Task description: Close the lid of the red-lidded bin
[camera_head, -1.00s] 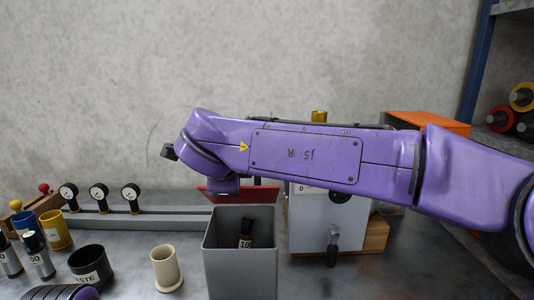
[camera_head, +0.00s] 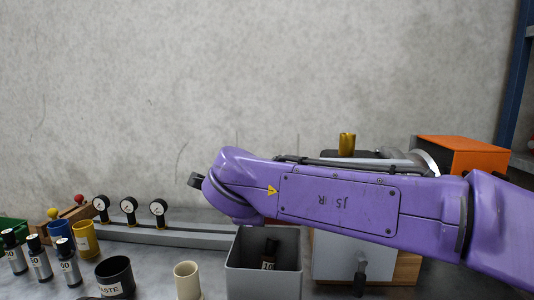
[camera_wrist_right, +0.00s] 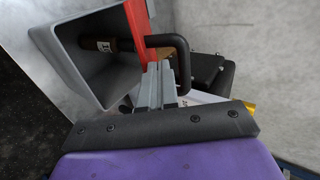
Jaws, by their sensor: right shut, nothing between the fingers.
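The grey open bin (camera_head: 262,281) stands on the bench in the head view, with a dark labelled bottle (camera_head: 269,255) inside. Its red lid (camera_head: 271,221) shows only as a sliver behind the bin's rear rim; my right arm hides the rest. In the right wrist view the red lid (camera_wrist_right: 138,16) stands edge-on along the bin (camera_wrist_right: 72,60), so the bin is open. My right gripper (camera_wrist_right: 158,72) is shut and empty, close beside the lid and a black bent handle (camera_wrist_right: 182,55); contact is unclear. My left gripper is not in view.
A grey box-shaped machine (camera_head: 335,262) stands right of the bin. Left are a cream cup (camera_head: 187,280), a black waste pot (camera_head: 115,278), several bottles (camera_head: 40,261) and gauges (camera_head: 129,206) on a rail. An orange box (camera_head: 460,155) is at the back right.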

